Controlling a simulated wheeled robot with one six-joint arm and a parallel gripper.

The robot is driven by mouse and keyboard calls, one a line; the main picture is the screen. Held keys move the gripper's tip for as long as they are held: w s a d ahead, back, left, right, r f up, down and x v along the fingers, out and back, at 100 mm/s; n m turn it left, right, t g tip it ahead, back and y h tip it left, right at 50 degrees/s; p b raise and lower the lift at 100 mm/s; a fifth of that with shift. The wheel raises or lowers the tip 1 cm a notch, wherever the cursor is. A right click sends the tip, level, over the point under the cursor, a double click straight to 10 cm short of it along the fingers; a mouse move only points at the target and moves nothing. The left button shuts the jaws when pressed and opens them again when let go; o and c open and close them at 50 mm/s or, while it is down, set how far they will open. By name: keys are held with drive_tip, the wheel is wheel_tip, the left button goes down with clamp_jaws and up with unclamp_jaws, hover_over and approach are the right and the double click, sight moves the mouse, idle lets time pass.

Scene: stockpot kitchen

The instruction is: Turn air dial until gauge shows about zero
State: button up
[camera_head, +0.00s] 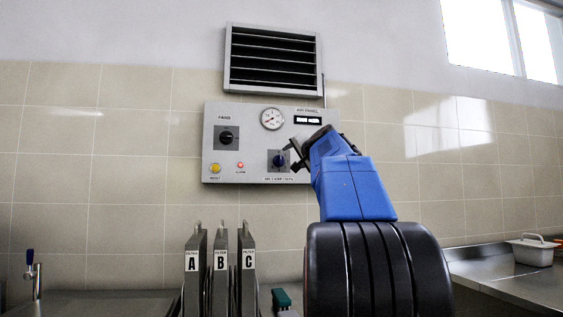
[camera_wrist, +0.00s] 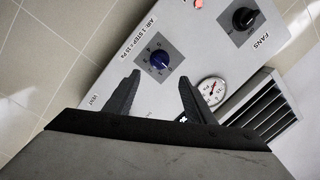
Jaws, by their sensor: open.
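In the wrist view the dial (camera_wrist: 159,60) shows just beyond and between my fingertips. The round white gauge (camera_head: 271,118) is above the dial; its needle reading is too small to tell. It also shows in the wrist view (camera_wrist: 213,88), beside one finger. My gripper (camera_head: 292,157) is open and empty at the right of the dial in the head view, its fingers (camera_wrist: 160,77) spread. Whether a finger touches the dial, I cannot tell.
A black fans dial (camera_head: 226,138), a yellow button (camera_head: 215,168) and a red lamp (camera_head: 240,165) are on the panel's left. A small display (camera_head: 308,120) is at upper right. A vent (camera_head: 272,60) is above. Filters A, B and C (camera_head: 220,265) stand below.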

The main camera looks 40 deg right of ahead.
sight(282, 160)
drive_tip(key=x, duration=1.2)
drive_tip(key=c, duration=1)
